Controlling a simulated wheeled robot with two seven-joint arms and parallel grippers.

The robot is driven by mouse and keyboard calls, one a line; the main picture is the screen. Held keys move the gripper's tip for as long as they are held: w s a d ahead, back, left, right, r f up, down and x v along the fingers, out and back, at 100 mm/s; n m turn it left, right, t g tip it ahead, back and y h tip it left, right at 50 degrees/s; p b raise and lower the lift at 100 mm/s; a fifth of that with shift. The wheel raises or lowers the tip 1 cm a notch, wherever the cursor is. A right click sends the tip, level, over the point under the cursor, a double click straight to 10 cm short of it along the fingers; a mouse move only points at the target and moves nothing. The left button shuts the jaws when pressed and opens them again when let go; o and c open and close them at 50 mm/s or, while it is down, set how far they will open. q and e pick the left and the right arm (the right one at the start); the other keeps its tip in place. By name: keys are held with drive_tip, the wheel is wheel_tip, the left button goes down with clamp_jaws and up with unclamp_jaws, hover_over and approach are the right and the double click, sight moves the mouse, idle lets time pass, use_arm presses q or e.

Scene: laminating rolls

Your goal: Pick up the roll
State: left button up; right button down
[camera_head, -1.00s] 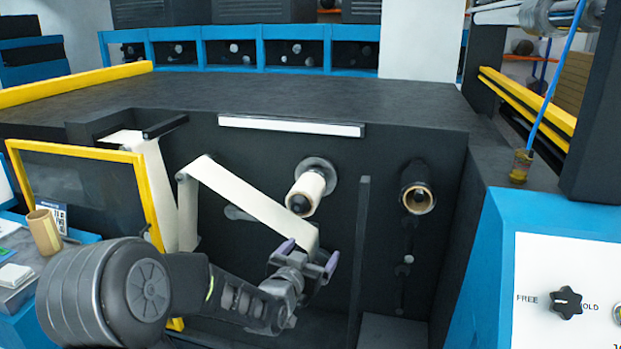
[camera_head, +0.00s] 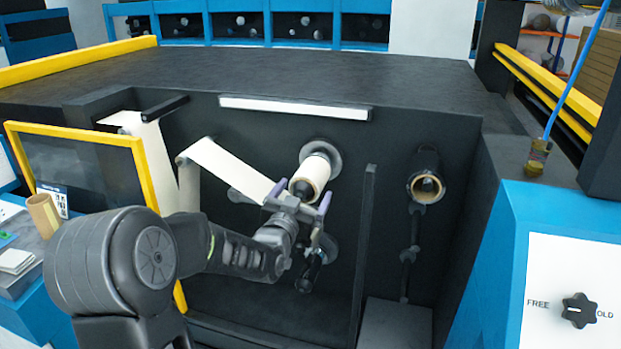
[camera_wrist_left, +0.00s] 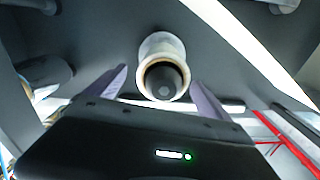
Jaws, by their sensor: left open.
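A cream roll (camera_head: 314,172) sits on a dark spindle sticking out of the machine's dark front panel. In the left wrist view the roll (camera_wrist_left: 161,45) faces me end-on, with the dark spindle tip in its core. My left gripper (camera_head: 300,197) is open and empty, just in front of and slightly below this roll. In the wrist view its purple fingers stand apart on either side of the roll, with no visible contact. A dark roll with a brown core (camera_head: 427,187) sits on a spindle further right. My right gripper is not in view.
A white web (camera_head: 232,170) runs down behind my left gripper. A lower spindle (camera_head: 312,268) projects below it. A dark upright plate (camera_head: 362,240) stands to the right. A yellow-framed panel (camera_head: 140,180) and a small cardboard tube (camera_head: 43,214) are at left.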

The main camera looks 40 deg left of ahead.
use_arm(q)
drive_tip(key=shift+s, duration=0.1)
drive_tip(key=shift+w+a+r+p, duration=0.1)
drive_tip(key=shift+w+a+p, duration=0.15)
drive_tip(key=shift+w+p, duration=0.3)
drive_tip(key=p+x, duration=0.1)
drive_tip(key=x, duration=0.2)
drive_tip(key=shift+w+a, duration=0.15)
drive_tip(key=shift+a, duration=0.05)
drive_tip(key=shift+w+a, duration=0.1)
drive_tip(key=shift+w, duration=0.25)
drive_tip(key=shift+c, duration=0.3)
drive_tip(key=c, duration=1.7)
